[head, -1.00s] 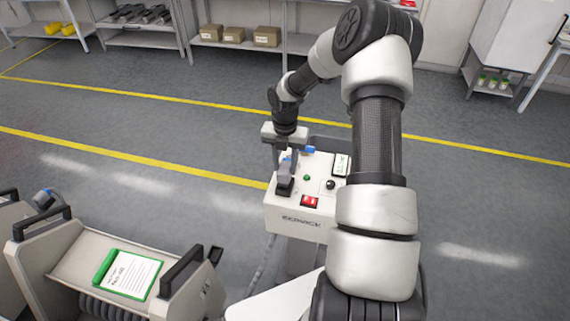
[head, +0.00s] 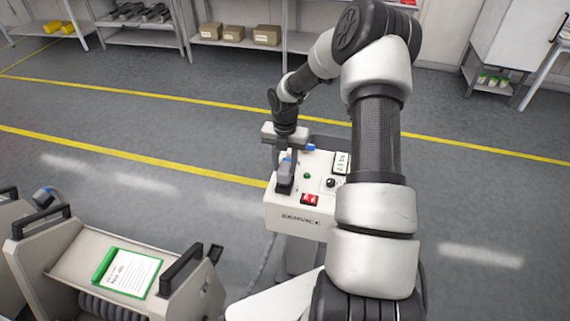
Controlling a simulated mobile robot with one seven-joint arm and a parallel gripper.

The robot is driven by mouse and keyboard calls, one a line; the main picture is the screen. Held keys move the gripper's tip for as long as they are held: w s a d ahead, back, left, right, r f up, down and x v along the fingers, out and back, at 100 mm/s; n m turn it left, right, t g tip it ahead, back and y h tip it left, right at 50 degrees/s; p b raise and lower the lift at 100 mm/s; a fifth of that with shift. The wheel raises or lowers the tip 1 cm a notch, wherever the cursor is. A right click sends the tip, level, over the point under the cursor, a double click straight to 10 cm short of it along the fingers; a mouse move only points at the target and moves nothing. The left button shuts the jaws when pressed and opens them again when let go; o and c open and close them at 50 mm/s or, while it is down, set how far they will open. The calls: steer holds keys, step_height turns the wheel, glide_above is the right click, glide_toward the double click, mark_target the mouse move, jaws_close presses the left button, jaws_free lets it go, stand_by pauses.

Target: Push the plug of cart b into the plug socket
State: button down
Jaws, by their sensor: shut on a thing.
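My gripper (head: 284,160) points down over the left side of the white service box (head: 300,221). It is shut on a grey-and-blue plug (head: 286,172). The plug stands upright at a black socket (head: 284,188) on the box top. Its lower end meets the socket, but I cannot tell how deep it sits. A cart (head: 60,262) with black handles and a coiled hose stands at the lower left. A cable runs up from the floor near the cart toward the box. I cannot read which cart is b.
A red switch (head: 310,199), a green button (head: 307,175), a black knob (head: 331,183) and a blue part (head: 310,148) are on the box top. The floor behind is clear.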

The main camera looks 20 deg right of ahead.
steer(key=shift+f+b, duration=0.35)
steer(key=shift+f, duration=0.3)
steer(key=c, duration=1.1)
jaws_free()
